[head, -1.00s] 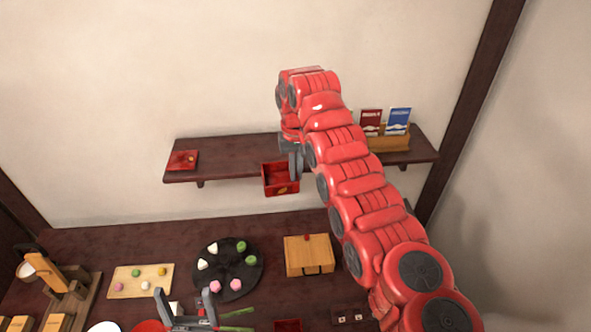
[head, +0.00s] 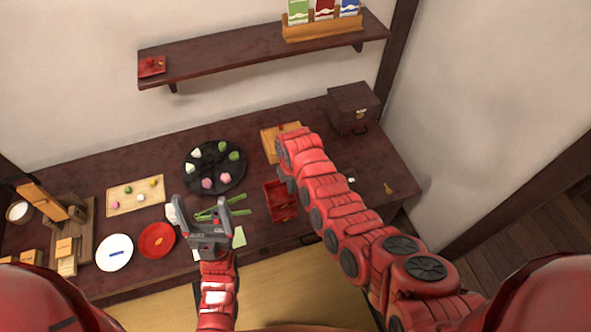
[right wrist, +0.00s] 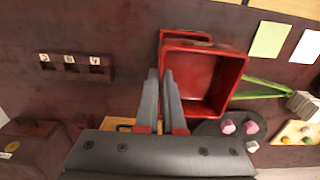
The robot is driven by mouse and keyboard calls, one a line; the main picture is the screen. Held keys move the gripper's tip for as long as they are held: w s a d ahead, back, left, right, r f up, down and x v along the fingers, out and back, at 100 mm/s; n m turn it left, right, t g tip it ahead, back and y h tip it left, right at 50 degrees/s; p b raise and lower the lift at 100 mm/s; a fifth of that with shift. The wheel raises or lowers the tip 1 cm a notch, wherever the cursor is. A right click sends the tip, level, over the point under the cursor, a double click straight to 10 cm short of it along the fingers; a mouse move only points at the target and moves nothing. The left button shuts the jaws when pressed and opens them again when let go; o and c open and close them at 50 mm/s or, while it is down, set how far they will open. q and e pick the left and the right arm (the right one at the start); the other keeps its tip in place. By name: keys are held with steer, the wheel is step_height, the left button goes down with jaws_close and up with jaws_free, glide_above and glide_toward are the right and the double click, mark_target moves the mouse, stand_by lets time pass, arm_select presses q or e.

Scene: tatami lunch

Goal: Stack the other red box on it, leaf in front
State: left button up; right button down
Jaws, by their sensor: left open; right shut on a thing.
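My right gripper (head: 288,181) is shut on the wall of an open, empty red box (head: 271,196). I cannot tell whether the two touch. A gold mark, likely the leaf, shows faintly on the front in the head view. My left gripper (head: 205,208) is open and empty above the table's front.
A red lid (head: 152,66) lies on the wall shelf (head: 230,57). A black round plate (head: 214,190) with sweets, a wooden box (head: 270,143), a dark chest (head: 353,108), a red plate (head: 157,240) and a white plate (head: 114,252) stand around on the table.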

mark_target(293, 197)
steer(key=shift+s+f, duration=0.15)
steer(key=shift+f, duration=0.1)
steer(key=shift+d+f+b, duration=0.1)
steer(key=shift+f+b, duration=0.15)
steer(key=shift+b, duration=0.05)
step_height(293, 197, down, 4)
steer(key=b, duration=0.3)
steer(key=shift+w+f, duration=0.1)
steer(key=shift+w, duration=0.15)
steer(key=shift+f+b, duration=0.7)
steer(key=shift+f, duration=0.05)
steer(key=c, duration=1)
jaws_free()
steer(key=shift+o, duration=0.2)
steer(key=shift+r, duration=0.15)
